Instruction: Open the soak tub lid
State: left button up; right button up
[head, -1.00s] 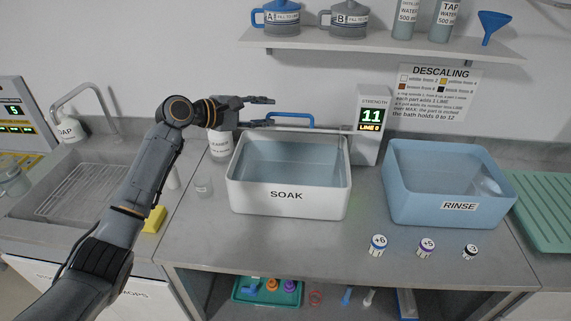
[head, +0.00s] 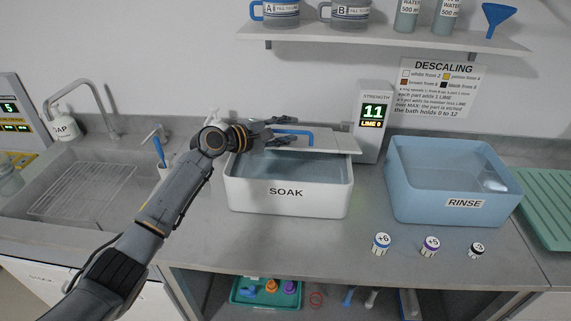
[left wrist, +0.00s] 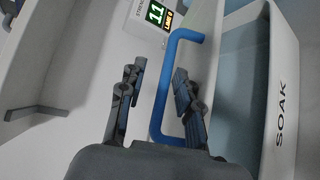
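The white soak tub (head: 286,201) stands on the counter with water in it. Its pale lid (head: 335,144) shows as a slanted panel over the back part of the tub, and the water shows in front of it. The lid carries a blue bar handle (head: 300,132), which also shows in the left wrist view (left wrist: 160,95). My left gripper (head: 280,132) is at the handle. In the left wrist view its fingers (left wrist: 158,97) are apart, with the handle bar between them; contact is not clear. My right gripper is not in view.
A strength display (head: 373,122) reading 11 stands just right of the lid. The blue rinse tub (head: 440,208) is further right, with several small labelled pots, such as this one (head: 381,243), in front. A shelf (head: 390,42) hangs above; a sink (head: 85,190) is left.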

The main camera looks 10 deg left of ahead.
pick_arm(q)
notch_tip(320, 180, down, 7)
jog(key=s+b, duration=0.2)
jog(key=b, duration=0.3)
jog(key=shift+s, duration=0.4)
jog(key=shift+w+a+r+b, duration=0.15)
jog(key=shift+a+r, duration=0.35)
jog(key=shift+a, duration=0.75)
jog(key=shift+w+a+r+b, duration=0.15)
jog(key=shift+a+r, duration=0.3)
jog(key=shift+a, duration=0.75)
jog(key=shift+w+a+r+b, duration=0.1)
jog(key=shift+a+r+b, duration=0.3)
jog(key=shift+a, duration=0.85)
jog(key=shift+w+a+r, duration=0.1)
jog(key=shift+a+r, duration=0.4)
jog(key=shift+a, duration=0.7)
jog(key=shift+w+a+r, duration=0.1)
jog(key=shift+a+r, duration=0.45)
jog(key=shift+a, duration=0.65)
jog(key=shift+w+a+r, duration=0.1)
jog(key=shift+a+r, duration=0.4)
jog(key=shift+a, duration=0.7)
